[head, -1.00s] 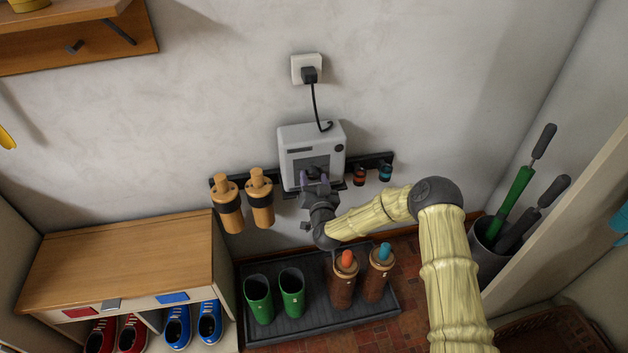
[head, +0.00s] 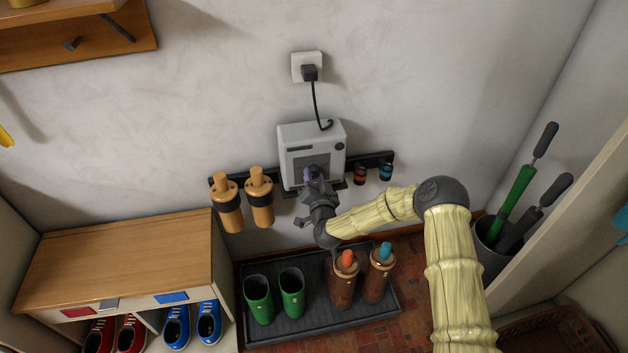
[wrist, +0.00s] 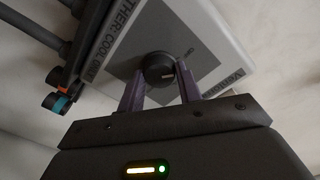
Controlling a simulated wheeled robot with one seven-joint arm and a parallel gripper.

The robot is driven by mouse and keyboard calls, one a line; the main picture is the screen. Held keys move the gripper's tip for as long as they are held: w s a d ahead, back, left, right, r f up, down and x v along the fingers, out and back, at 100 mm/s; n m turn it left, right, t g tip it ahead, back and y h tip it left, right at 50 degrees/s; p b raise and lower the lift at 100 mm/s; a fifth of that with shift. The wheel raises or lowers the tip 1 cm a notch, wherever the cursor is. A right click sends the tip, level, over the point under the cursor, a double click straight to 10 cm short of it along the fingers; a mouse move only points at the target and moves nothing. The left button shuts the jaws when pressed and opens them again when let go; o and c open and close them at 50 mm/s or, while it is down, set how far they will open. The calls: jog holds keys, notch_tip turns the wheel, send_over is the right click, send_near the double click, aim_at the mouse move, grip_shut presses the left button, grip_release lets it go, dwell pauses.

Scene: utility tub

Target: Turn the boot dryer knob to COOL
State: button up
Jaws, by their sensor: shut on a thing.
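The boot dryer (head: 311,140) is a pale grey box on the wall, with a dark panel on its front. Its round dark knob (wrist: 159,68) shows in the wrist view with a small pale mark on its face. My gripper (head: 311,174) is at the dryer's front in the head view. In the wrist view the purple-grey fingers of my gripper (wrist: 160,88) stand on either side of the knob and are shut on it. Lettering on the dryer face, including the word COOL, shows rotated in the wrist view. In the head view my gripper hides the knob.
A dark rail (head: 370,162) runs behind the dryer, with wooden boot stretchers (head: 260,198) at left. Green boots (head: 292,290) and brown boots (head: 342,285) stand on a tray (head: 318,322) below. A cord runs to the wall socket (head: 307,67) above.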

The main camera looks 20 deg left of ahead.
jog(key=m+b, duration=0.2)
jog(key=m, duration=0.4)
jog(key=shift+d+f, duration=0.1)
jog(key=shift+d, duration=0.05)
jog(key=shift+m+g+b, duration=0.3)
jog(key=shift+m+b, duration=0.4)
jog(key=shift+m, duration=1.4)
jog(key=o, duration=1)
jog(key=p+v, duration=0.2)
jog(key=v, duration=1.5)
jog(key=shift+s+d, duration=0.15)
jog(key=shift+d, duration=0.05)
